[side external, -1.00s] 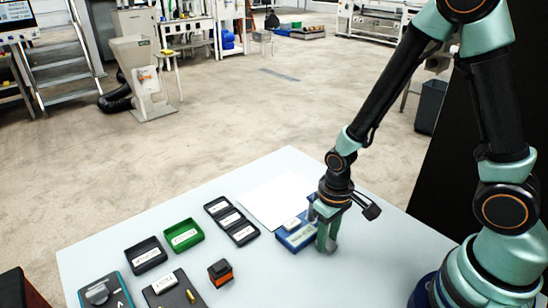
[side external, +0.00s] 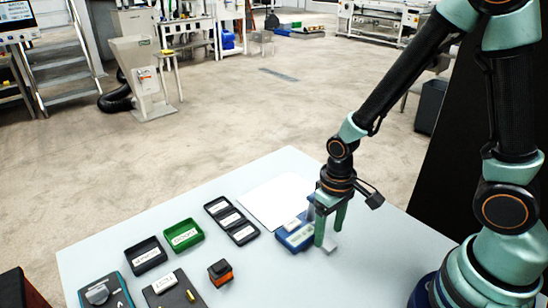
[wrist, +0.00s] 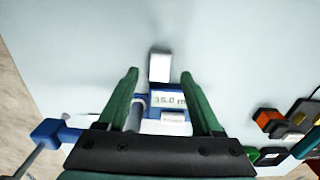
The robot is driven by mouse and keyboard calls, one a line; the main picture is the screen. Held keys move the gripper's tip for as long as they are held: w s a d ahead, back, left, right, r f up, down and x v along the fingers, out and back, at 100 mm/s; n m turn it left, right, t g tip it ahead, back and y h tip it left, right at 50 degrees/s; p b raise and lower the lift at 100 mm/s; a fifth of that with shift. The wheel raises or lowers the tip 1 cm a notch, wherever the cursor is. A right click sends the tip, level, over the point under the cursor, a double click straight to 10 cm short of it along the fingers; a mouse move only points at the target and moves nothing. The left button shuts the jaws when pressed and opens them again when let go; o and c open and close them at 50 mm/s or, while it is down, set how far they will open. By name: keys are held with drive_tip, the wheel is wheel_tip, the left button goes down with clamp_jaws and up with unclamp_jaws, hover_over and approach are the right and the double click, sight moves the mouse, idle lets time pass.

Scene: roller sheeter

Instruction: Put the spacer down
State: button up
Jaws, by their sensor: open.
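A small light-grey block, which I take to be the spacer (side external: 331,244), lies on the table beside a blue gauge (side external: 288,239) with a display. In the wrist view the spacer (wrist: 160,67) is just beyond the gauge's display (wrist: 168,100); I cannot tell whether they touch. My gripper (side external: 330,228) has green fingers pointing down over this spot. In the wrist view my gripper (wrist: 160,74) is open, its fingers spread either side of the gauge with gaps to the spacer. Part of the gauge is hidden behind a finger in the side view.
A white sheet (side external: 272,203) lies behind the gauge. A black three-part tray (side external: 232,221), a green tray (side external: 183,236) and a black tray (side external: 146,254) are to the left. An orange-and-black block (side external: 220,273) stands in front of them. The table's front middle is clear.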

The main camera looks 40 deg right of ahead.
drive_tip(key=d+r+t, duration=0.2)
drive_tip(key=r, duration=0.9)
drive_tip(key=d+r+t, duration=0.2)
drive_tip(key=r+t, duration=0.1)
drive_tip(key=r, duration=0.7)
drive_tip(key=shift+d+r+t, duration=0.15)
drive_tip(key=shift+r+t, duration=0.15)
drive_tip(key=shift+r, duration=0.1)
drive_tip(key=o, duration=0.5)
wheel_tip(320, 180, up, 7)
drive_tip(key=n+g, duration=0.6)
drive_tip(key=n, duration=1.2)
hover_over(327, 243)
wheel_tip(327, 243, down, 10)
drive_tip(key=shift+w, duration=0.1)
